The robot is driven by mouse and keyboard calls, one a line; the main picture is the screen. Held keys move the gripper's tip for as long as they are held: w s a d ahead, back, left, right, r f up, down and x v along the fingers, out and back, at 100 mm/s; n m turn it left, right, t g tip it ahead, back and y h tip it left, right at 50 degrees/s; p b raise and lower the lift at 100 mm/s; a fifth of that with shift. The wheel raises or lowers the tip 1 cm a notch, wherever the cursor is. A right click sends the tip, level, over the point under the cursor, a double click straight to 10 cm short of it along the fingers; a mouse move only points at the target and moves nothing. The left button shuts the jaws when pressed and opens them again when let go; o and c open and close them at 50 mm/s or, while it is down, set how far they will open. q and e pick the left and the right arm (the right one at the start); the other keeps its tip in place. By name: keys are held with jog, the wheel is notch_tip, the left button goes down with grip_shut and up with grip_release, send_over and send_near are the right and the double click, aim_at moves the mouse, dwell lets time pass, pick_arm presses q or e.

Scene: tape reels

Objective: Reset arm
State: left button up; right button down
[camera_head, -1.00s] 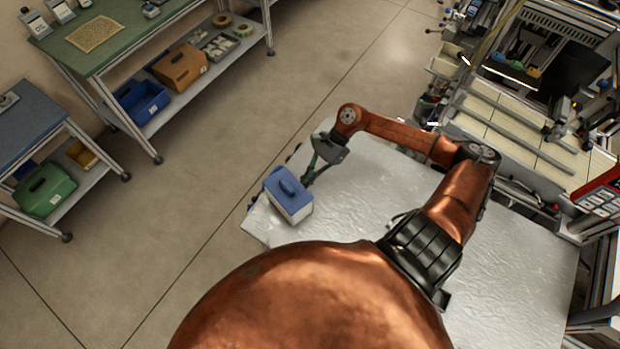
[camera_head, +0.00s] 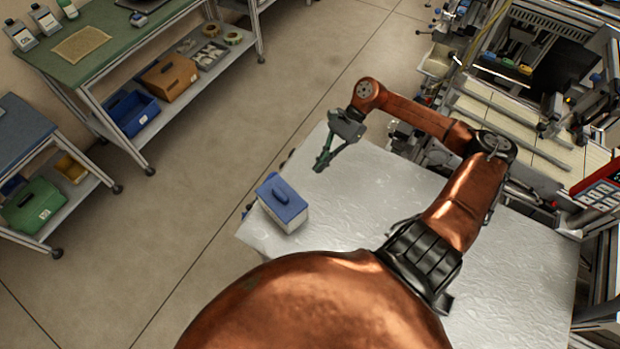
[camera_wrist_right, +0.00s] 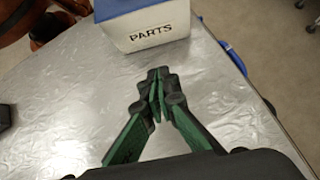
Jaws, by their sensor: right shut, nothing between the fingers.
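My right gripper (camera_head: 322,163) hangs over the far left part of the silver table in the head view, to the upper right of a white box with a blue lid. In the right wrist view its green and black fingers (camera_wrist_right: 157,92) meet at the tips with nothing between them. The box (camera_head: 283,203) sits on the table's left corner with its lid and handle on top. In the right wrist view the box (camera_wrist_right: 150,30), marked PARTS, stands beyond the fingertips, apart from them. My left gripper is not in view.
The silver table (camera_head: 370,205) is mostly clear around the box. A machine with cream panels (camera_head: 525,130) stands behind it at the right. Across the open floor are a green-topped bench (camera_head: 110,40) with an orange box (camera_head: 168,77) and blue bin (camera_head: 132,112), and a green case (camera_head: 33,205).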

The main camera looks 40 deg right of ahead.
jog(key=shift+v, duration=1.5)
jog(key=x, duration=0.9)
jog(key=shift+a+f, duration=0.1)
jog(key=a+p, duration=0.2)
jog(key=a, duration=0.2)
jog(key=shift+a+f, duration=0.15)
jog(key=shift+a, duration=0.05)
jog(key=shift+d+f, duration=0.15)
jog(key=shift+d, duration=0.75)
